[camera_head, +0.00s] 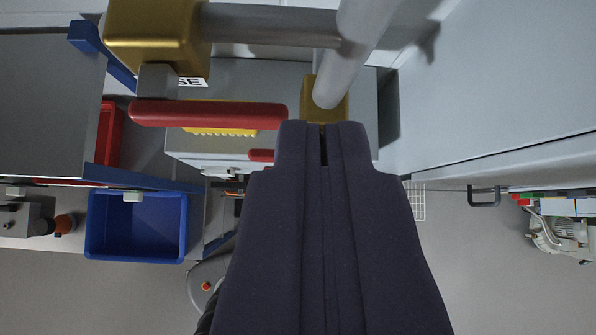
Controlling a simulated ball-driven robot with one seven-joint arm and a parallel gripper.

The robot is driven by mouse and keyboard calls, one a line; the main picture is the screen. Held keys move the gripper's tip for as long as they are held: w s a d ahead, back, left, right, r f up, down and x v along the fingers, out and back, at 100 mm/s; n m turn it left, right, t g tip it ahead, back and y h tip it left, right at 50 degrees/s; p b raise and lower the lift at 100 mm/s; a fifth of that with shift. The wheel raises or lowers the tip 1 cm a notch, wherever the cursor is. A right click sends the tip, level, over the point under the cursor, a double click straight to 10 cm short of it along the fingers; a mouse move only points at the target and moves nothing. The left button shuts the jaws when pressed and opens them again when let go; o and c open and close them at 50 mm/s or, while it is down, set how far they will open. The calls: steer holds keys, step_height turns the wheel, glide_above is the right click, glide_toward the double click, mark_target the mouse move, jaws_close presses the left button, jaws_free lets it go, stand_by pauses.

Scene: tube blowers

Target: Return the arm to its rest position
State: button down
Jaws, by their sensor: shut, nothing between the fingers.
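My gripper (322,128) reaches up the middle of the head camera view, dark and blocky. Its two fingers are shut against each other with only a thin dark slit between them, and nothing is held. The fingertips lie in front of a gold block (327,100) at the lower end of a light grey tube. I cannot tell whether they touch it. A red bar (208,114) lies just left of the fingertips. The gripper body hides the lower middle of the view.
A larger gold block (155,38) and grey tubes (270,25) fill the top. A blue bin (136,225) and red bin (108,135) are at left. A grey cabinet (490,80) with a dark handle (484,197) is at right. Open floor (490,280) shows at lower right.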

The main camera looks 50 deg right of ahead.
steer(key=a+v, duration=0.1)
steer(key=v, duration=0.4)
steer(key=w+a+f+n+t+b, duration=0.15)
steer(key=w+a+f+b, duration=0.25)
steer(key=a+f+b, duration=0.4)
steer(key=w+a+f+t+b, duration=0.2)
steer(key=w+a+f+b, duration=0.3)
steer(key=b, duration=0.6)
steer(key=a+f+t+y+b, duration=0.1)
steer(key=a+f+t+b, duration=0.1)
steer(key=a+b, duration=0.6)
steer(key=a+f+n+t+y+b, duration=0.1)
steer(key=a+f+b, duration=0.3)
steer(key=a+b, duration=0.4)
steer(key=a+y, duration=0.1)
steer(key=a, duration=0.4)
steer(key=shift+s+f+t+y+b, duration=0.25)
steer(key=shift+s+t+y+b, duration=0.05)
steer(key=shift+s+t, duration=0.1)
steer(key=shift+n, duration=0.25)
